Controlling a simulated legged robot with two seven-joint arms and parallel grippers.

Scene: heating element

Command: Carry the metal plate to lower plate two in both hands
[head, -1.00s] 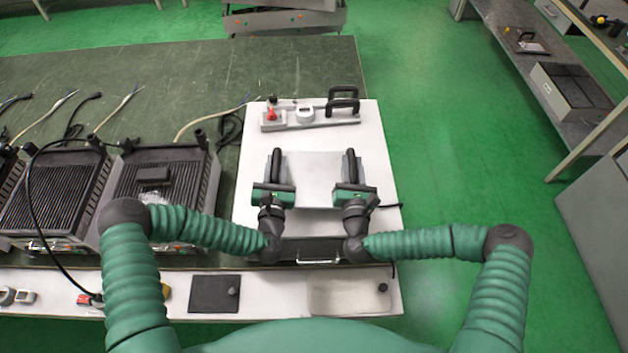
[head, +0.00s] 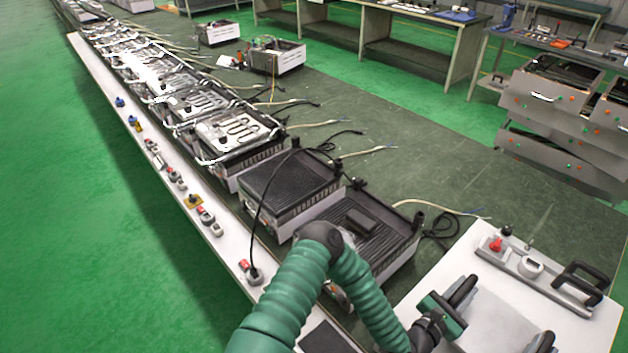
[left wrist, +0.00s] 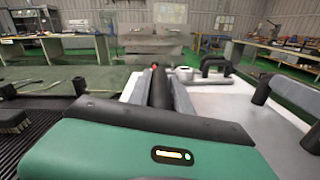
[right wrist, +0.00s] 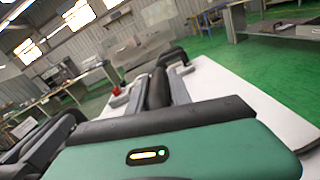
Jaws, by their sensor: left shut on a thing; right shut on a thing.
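The light grey metal plate (head: 497,318) shows partly at the lower right of the head view, low over the white tabletop. My left gripper (head: 464,288) is shut on its left side. My right gripper (head: 543,342) is shut on its right side, mostly cut off by the frame's bottom edge. The left wrist view shows my dark left fingers (left wrist: 160,88) against a grey edge. The right wrist view shows my right fingers (right wrist: 158,88) likewise. Two black ribbed lower plates, one nearer (head: 365,228) and one farther (head: 290,182), sit left of the white tabletop; no label shows which is two.
A fixture strip with a red knob and black handles (head: 540,265) lies behind the metal plate. Loose cables (head: 440,207) run beside it. Several units with heating coils (head: 238,130) line the bench farther away.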

